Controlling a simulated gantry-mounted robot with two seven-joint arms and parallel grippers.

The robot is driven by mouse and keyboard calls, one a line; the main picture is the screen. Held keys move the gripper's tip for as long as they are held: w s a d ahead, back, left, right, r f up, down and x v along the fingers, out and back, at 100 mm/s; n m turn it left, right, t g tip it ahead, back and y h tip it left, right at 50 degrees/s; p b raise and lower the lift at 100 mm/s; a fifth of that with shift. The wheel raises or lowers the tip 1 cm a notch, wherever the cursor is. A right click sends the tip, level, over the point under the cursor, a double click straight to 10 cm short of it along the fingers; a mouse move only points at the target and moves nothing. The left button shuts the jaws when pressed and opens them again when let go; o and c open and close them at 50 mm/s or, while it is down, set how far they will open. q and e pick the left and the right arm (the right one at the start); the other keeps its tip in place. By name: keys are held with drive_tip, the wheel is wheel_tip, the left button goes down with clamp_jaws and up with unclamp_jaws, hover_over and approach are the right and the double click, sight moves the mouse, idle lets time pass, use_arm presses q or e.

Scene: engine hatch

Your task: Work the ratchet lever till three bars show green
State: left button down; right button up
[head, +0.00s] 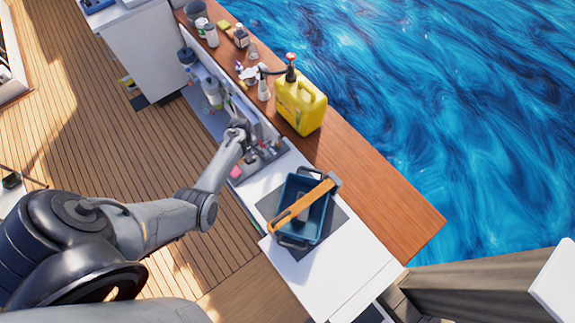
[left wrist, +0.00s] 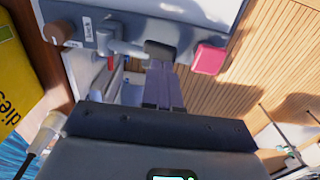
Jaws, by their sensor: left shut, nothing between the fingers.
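My left gripper (head: 240,128) is at the grey recessed panel on the side of the white counter. In the left wrist view the left gripper (left wrist: 161,52) is shut, with its dark fingertips close to a grey bar on the panel. I cannot tell whether they touch it. A grey lever-like part with a brown grip (left wrist: 58,32) lies to the left of the fingertips, and a pink block (left wrist: 209,59) is to the right. The pink block also shows in the head view (head: 235,172). I cannot make out the three bars. My right gripper is out of view.
A yellow jerrycan (head: 300,108) and several bottles stand on the wooden ledge beside the water. The deck (head: 110,135) left of the counter is mostly open.

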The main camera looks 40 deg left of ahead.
use_arm(q)
drive_tip(key=shift+f, duration=0.1)
idle(0.3)
drive_tip(key=shift+f+b, duration=2)
drive_tip(key=shift+f, duration=0.45)
drive_tip(key=shift+r, duration=0.2)
wheel_tip(320, 180, up, 3)
drive_tip(key=p, duration=0.3)
drive_tip(key=shift+r+p, duration=0.9)
drive_tip(key=shift+p, duration=0.25)
